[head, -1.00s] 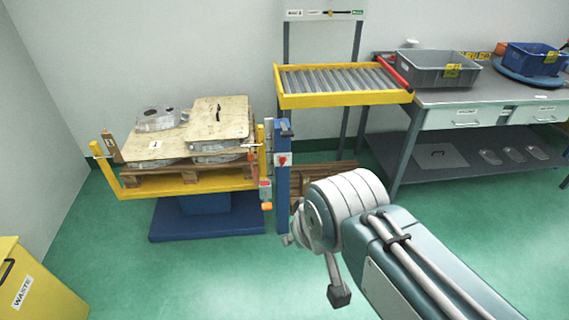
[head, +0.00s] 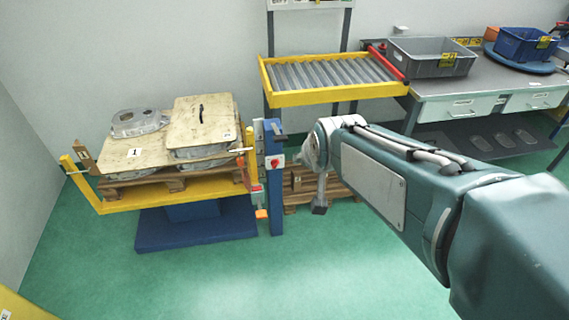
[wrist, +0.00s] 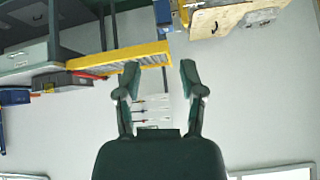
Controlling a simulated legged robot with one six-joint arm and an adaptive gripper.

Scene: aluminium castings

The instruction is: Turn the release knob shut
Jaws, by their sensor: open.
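A small red knob (head: 275,162) on a pale plate sits on the blue post (head: 270,190) at the right side of the lift platform. I take it for the release knob; its turn position is too small to read. My gripper (wrist: 159,70) shows in the wrist view with its two fingers spread and nothing between them. In the head view my arm reaches in from the right and ends to the right of the blue post, apart from it in the picture; the fingers are not clear there. The knob cannot be made out in the wrist view.
A yellow platform (head: 215,194) holds a pallet with castings and boards. A yellow-framed roller conveyor (head: 330,97) stands behind. The bench (head: 470,100) at right bears a grey crate (head: 430,60) and a blue crate (head: 524,46). Green floor (head: 330,270) in front is clear.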

